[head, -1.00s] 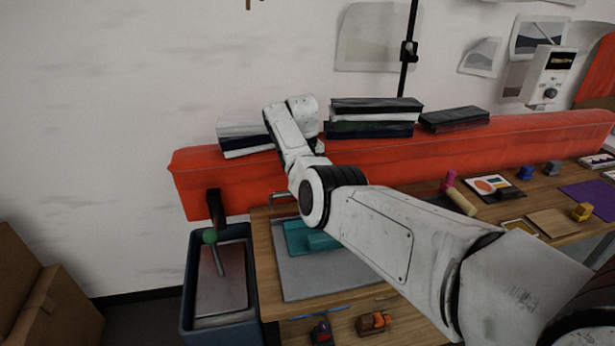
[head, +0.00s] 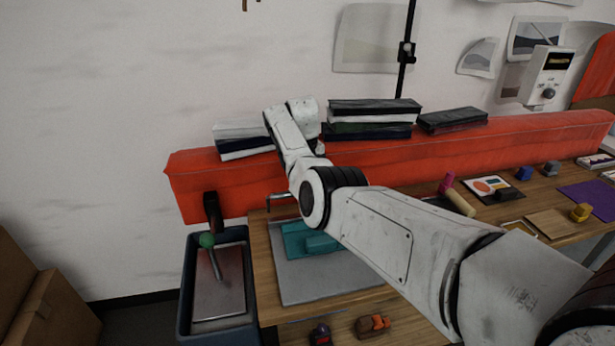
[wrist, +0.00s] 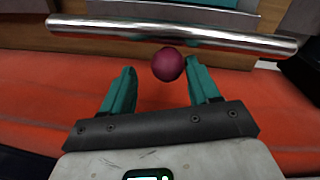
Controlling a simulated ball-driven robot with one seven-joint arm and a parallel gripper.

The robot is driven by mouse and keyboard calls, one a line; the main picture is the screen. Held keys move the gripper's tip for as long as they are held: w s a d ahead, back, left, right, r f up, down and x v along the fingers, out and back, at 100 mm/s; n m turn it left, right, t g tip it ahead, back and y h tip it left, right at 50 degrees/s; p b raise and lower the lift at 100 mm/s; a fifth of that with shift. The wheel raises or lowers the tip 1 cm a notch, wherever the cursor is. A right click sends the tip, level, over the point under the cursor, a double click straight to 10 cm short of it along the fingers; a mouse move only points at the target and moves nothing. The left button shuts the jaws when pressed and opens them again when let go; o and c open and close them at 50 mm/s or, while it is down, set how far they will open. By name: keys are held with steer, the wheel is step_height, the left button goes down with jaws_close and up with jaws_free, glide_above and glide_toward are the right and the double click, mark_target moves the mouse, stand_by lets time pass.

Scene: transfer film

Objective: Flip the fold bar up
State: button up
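A polished metal bar (wrist: 175,36), which looks like the fold bar, crosses the top of the wrist view, tilted slightly down to the right. A dark red ball knob (wrist: 167,64) sits just below the bar; how the two join is hard to see. My gripper (wrist: 160,67) has its teal fingers apart, one on each side of the knob, with the tips close to it. I cannot tell whether they touch it. In the head view my arm hides the gripper and knob; a short length of metal bar (head: 281,196) shows left of the arm.
A long red padded beam (head: 240,174) runs along the wall behind the table, with black and white stacks (head: 374,106) on top. A teal block (head: 300,240) lies on a grey plate (head: 330,283).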

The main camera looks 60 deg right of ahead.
steer(key=shift+w+a, duration=0.1)
steer(key=shift+a, duration=0.05)
steer(key=shift+r, duration=0.2)
step_height(320, 180, up, 10)
steer(key=b, duration=0.1)
steer(key=shift+w+a+r, duration=0.15)
steer(key=shift+a, duration=0.2)
